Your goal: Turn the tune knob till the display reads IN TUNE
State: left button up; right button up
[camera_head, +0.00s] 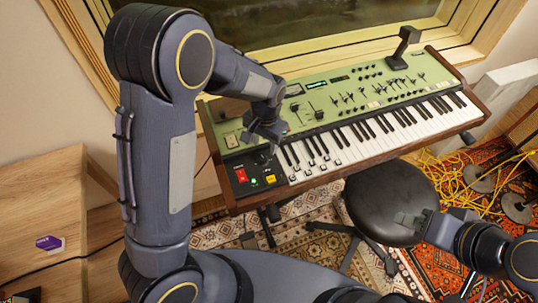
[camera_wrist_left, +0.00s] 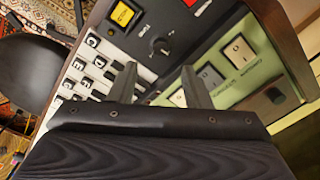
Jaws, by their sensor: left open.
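The tune knob (camera_wrist_left: 160,46) is a small black dial on the black control panel (camera_wrist_left: 178,22), with lettering beside it, in the left wrist view. My left gripper (camera_wrist_left: 158,68) is open and empty, its two fingers apart with the knob in line between their tips. I cannot tell whether they reach around it. In the head view my left gripper (camera_head: 266,137) hangs over the left end of the green keyboard (camera_head: 330,105) and I cannot make out the knob. A small display (camera_head: 316,84) on the green panel shows green text too small to read. My right gripper (camera_head: 412,219) is near the stool, far from the knob.
A red switch (camera_head: 241,175) and a yellow button (camera_head: 270,178) sit on the black panel near the keys. A black stool (camera_head: 388,200) stands before the keyboard. Yellow cables (camera_head: 455,180) lie on the rug at right. A wooden desk (camera_head: 50,190) is at left.

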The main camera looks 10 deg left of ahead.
aim_at(263, 158)
pick_arm(q)
notch_tip(263, 158, down, 7)
jog(key=shift+a, duration=0.15)
grip_shut()
dwell(0.5)
jog(key=shift+n, duration=0.4)
jog(key=n, duration=0.5)
jog(key=shift+n+b, duration=0.3)
jog(key=shift+b, duration=0.1)
jog(key=n, duration=0.6)
jog(key=shift+a, duration=0.1)
